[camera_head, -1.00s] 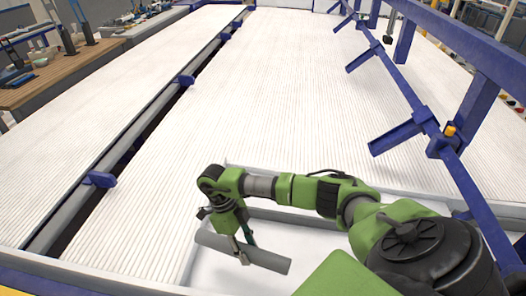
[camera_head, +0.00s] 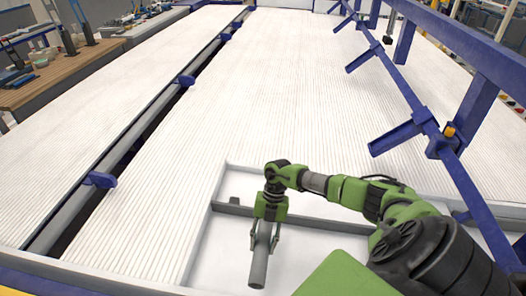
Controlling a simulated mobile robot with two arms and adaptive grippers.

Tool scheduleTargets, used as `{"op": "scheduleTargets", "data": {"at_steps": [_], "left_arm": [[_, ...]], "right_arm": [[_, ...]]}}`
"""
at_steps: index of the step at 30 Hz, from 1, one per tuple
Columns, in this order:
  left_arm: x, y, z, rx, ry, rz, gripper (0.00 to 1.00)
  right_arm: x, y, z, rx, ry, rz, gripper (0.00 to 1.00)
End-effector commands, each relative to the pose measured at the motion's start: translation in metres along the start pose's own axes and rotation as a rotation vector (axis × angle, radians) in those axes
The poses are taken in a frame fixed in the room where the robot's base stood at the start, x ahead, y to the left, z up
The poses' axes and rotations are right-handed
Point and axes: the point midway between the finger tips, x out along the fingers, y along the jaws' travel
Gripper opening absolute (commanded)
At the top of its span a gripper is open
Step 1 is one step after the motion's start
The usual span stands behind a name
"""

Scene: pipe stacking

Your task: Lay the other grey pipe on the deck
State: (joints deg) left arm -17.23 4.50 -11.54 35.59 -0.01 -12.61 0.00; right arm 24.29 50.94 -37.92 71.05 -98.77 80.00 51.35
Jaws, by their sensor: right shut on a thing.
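My right gripper (camera_head: 265,240) is shut on a grey pipe (camera_head: 259,268). The pipe points toward the bottom of the picture, with its near end open to view and its upper part partly hidden by the fingers. Gripper and pipe are over the white recessed area at the front of the deck; I cannot tell whether the pipe touches the surface. The deck (camera_head: 260,90) is a wide white ribbed surface stretching away from me. My left gripper is not in view.
A dark grey bar (camera_head: 320,221) crosses the white recess behind the pipe. A blue rail with slanted brackets (camera_head: 405,134) runs along the right. A dark gap with blue blocks (camera_head: 100,180) lies left. A wooden bench (camera_head: 60,75) stands far left. The ribbed deck is clear.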

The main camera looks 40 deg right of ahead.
Motion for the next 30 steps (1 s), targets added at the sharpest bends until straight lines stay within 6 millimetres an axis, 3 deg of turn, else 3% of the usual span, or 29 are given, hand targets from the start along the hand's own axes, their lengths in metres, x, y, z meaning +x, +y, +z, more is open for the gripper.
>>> {"op": "scheduleTargets", "data": {"at_steps": [3,18,30], "left_arm": [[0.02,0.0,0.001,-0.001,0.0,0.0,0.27],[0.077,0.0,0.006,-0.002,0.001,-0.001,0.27],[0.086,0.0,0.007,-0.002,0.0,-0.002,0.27]], "right_arm": [[0.021,-0.003,0.008,0.0,0.001,0.0,0.08],[0.083,-0.012,0.034,-0.002,0.001,0.0,0.08],[0.095,-0.013,0.039,-0.003,0.0,0.0,0.08]]}}
